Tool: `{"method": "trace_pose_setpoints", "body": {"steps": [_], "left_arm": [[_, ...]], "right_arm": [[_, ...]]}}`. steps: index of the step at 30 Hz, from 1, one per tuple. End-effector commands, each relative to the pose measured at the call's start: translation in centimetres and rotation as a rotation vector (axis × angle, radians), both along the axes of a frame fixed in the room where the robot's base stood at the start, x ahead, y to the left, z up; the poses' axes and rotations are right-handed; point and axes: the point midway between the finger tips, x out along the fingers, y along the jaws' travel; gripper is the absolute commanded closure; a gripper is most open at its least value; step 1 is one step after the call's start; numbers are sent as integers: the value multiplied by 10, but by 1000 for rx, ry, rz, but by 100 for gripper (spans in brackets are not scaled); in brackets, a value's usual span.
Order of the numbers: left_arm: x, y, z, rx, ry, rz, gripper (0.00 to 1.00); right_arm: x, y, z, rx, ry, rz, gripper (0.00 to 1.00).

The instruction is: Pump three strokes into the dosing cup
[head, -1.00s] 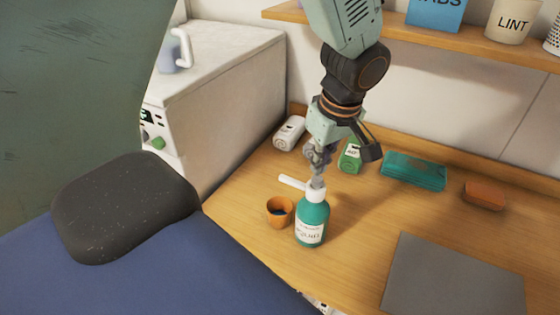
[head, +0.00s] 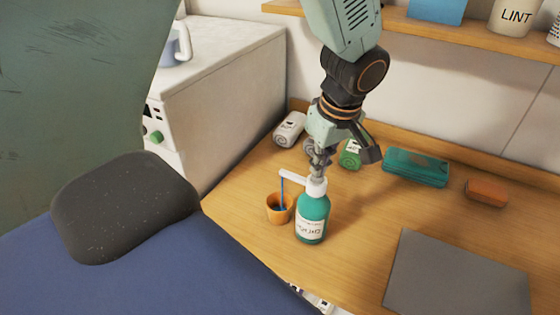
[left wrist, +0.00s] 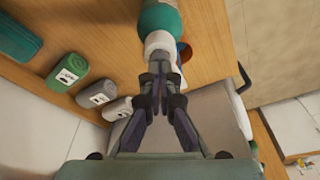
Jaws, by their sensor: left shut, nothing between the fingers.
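The teal pump bottle (head: 311,219) stands upright on the wooden counter, its white spout (head: 292,175) pointing left over the orange dosing cup (head: 279,210). A thin blue stream (head: 282,193) runs from the spout's end down into the cup. My left gripper (head: 318,175) is shut and empty, its fingertips at the top of the pump head; exact contact is hard to tell. In the left wrist view the shut fingertips (left wrist: 160,76) are by the white pump top (left wrist: 160,42), with the bottle (left wrist: 160,18) beyond and the cup (left wrist: 184,52) partly hidden. My right gripper is not in view.
A teal pack (head: 416,167) and an orange-brown block (head: 487,192) lie to the right. A grey mat (head: 455,275) covers the front right. A shelf (head: 430,30) runs above.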

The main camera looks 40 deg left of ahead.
Motion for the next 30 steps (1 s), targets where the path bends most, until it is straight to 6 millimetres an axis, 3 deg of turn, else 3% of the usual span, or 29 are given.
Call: {"method": "trace_pose_setpoints", "body": {"steps": [16,30], "left_arm": [[-1,0,-9,0,2,0,100],[-1,0,14,1,2,0,100]], "right_arm": [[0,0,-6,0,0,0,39],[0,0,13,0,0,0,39]]}}
